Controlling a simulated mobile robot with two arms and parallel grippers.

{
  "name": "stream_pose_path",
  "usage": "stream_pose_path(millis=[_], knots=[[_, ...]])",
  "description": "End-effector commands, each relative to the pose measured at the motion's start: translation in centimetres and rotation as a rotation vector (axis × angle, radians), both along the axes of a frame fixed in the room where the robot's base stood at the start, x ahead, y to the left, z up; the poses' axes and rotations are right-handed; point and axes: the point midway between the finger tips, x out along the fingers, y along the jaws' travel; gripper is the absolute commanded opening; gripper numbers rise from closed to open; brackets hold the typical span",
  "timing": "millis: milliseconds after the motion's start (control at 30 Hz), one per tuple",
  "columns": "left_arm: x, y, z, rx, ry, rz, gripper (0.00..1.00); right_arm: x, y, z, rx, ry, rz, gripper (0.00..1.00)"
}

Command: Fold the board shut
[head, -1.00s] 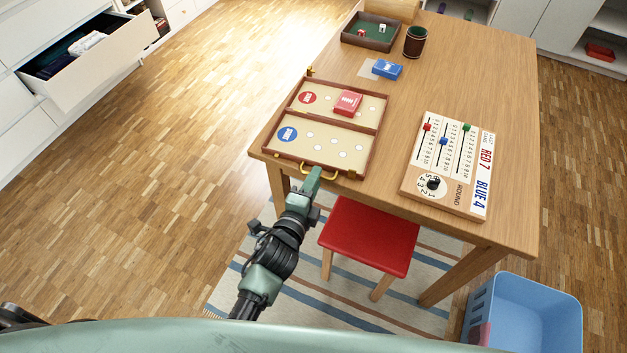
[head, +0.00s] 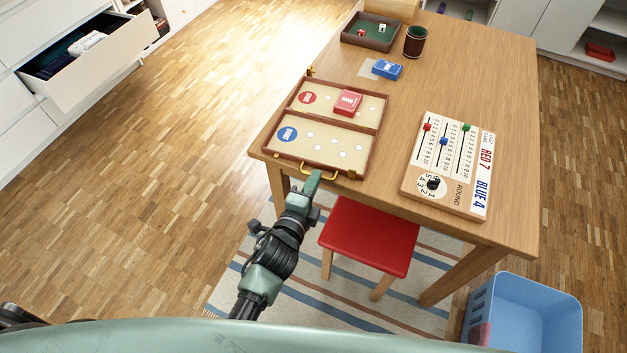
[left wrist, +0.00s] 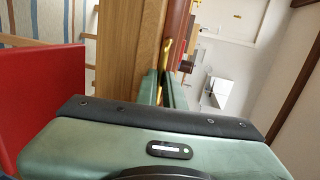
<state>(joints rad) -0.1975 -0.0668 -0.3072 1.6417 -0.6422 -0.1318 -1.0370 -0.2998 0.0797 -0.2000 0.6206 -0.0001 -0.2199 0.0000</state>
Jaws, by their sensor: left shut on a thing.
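The board (head: 312,146) is a brown wooden case lying open and flat near the table's left front corner, with a cream inside, a blue disc on the near half and a red disc on the far half. A red card box (head: 347,102) lies on its far half. Brass handles (head: 330,174) are on its near edge. My left gripper (head: 314,175) is at that near edge, shut on the left part of the brass handle. In the left wrist view its fingers (left wrist: 163,88) meet near brass, and the contact is partly hidden. My right gripper is out of view.
A scoreboard (head: 410,183) lies right of the board on the table (head: 460,75). A blue card box (head: 387,69), dice tray (head: 347,39) and dark cup (head: 415,41) stand behind. A red stool (head: 368,237) is below the front edge. A blue bin (head: 530,310) stands front right.

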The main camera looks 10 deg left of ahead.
Motion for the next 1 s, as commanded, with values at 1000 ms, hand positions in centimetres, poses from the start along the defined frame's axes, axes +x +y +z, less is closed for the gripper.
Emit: stream_pose_path(millis=[1000], knots=[[0.0, 0.0, 0.6, 0.005, 0.017, 0.000, 0.00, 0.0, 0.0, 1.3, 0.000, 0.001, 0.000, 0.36]])
